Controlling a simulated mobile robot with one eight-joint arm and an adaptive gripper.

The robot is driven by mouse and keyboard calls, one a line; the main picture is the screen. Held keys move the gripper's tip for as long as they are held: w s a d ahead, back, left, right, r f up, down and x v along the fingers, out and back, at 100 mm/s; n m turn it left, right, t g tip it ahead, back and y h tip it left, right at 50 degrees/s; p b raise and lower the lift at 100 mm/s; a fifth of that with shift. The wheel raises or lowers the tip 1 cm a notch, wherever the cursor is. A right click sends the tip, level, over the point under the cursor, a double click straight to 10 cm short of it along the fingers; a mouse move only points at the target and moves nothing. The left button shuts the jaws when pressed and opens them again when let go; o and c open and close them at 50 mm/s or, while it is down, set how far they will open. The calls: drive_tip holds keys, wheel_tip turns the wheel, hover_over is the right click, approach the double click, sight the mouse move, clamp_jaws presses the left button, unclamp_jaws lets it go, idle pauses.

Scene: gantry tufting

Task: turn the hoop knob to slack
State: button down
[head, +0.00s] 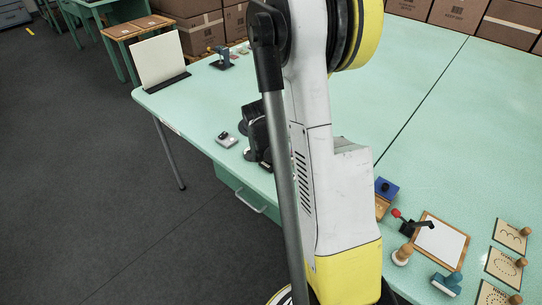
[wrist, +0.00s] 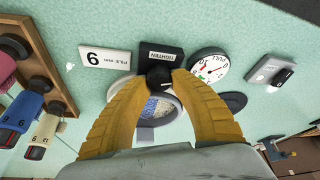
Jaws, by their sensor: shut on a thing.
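In the wrist view, the small black hoop knob (wrist: 157,83) has a pale mark on it. It sits in front of a dark block (wrist: 146,53) lettered TIGHTEN, which reads upside down. My gripper (wrist: 160,75) has its two yellow fingers closed on the knob from either side, with the tips touching it. The grey hoop (wrist: 144,134) with a blue and white mesh shows between the fingers, partly covered by them. In the head view, my arm hides the knob and gripper; only part of a dark fixture (head: 254,132) shows beside it.
A grey device (wrist: 269,71) lies farther right. A wooden rack (wrist: 55,62) holds coloured spools at left. The green table (head: 435,130) is largely clear beyond my arm.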

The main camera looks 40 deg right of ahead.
drive_tip(key=shift+n+t, duration=0.3)
drive_tip(key=shift+n, duration=0.5)
drive_tip(key=c, duration=1.1)
unclamp_jaws()
drive_tip(key=shift+o, duration=0.2)
drive_tip(key=v, duration=1.2)
drive_tip(key=shift+s+d, duration=0.1)
drive_tip(key=shift+d, duration=0.1)
